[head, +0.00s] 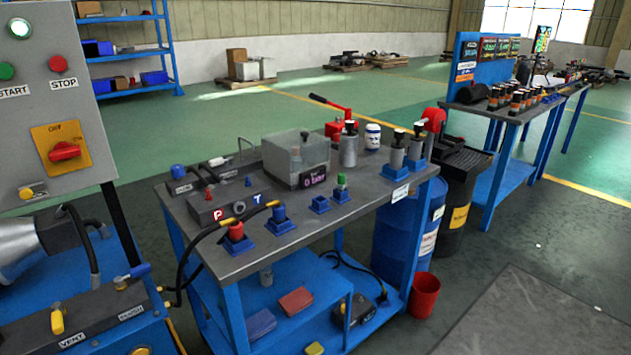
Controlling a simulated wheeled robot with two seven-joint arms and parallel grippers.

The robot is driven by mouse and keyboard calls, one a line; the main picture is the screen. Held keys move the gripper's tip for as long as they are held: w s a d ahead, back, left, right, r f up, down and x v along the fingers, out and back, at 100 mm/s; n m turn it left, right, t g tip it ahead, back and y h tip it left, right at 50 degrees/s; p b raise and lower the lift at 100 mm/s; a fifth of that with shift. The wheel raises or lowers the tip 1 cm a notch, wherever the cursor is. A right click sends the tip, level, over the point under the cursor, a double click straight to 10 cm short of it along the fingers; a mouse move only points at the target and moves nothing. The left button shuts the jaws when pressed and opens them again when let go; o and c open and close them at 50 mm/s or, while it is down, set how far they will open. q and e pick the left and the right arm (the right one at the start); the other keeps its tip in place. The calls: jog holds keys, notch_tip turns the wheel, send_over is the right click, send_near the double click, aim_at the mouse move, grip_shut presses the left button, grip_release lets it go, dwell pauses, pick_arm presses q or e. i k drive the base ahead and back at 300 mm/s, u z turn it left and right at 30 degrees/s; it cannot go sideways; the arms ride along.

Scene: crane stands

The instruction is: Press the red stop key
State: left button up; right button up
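The red stop key (58,64) is a round red button on the grey control panel (95,140) at the upper left. The label STOP (64,83) is just below it. A green button (6,71) labelled START is to its left at the picture's edge. A red rotary switch (66,152) on a yellow plate is lower on the panel. A round pale lamp (19,28) is above the buttons. Nothing covers the stop key. Neither of my grippers shows in the head view.
A blue-framed workbench (262,235) with hoses, fittings and a clear box stands right of the panel. A blue machine with a VENT label (72,341) is below the panel. A red bucket (424,295) stands on the floor at the bench's right. The floor at lower right is open.

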aim_at(57, 64)
jog(key=u, duration=1.65)
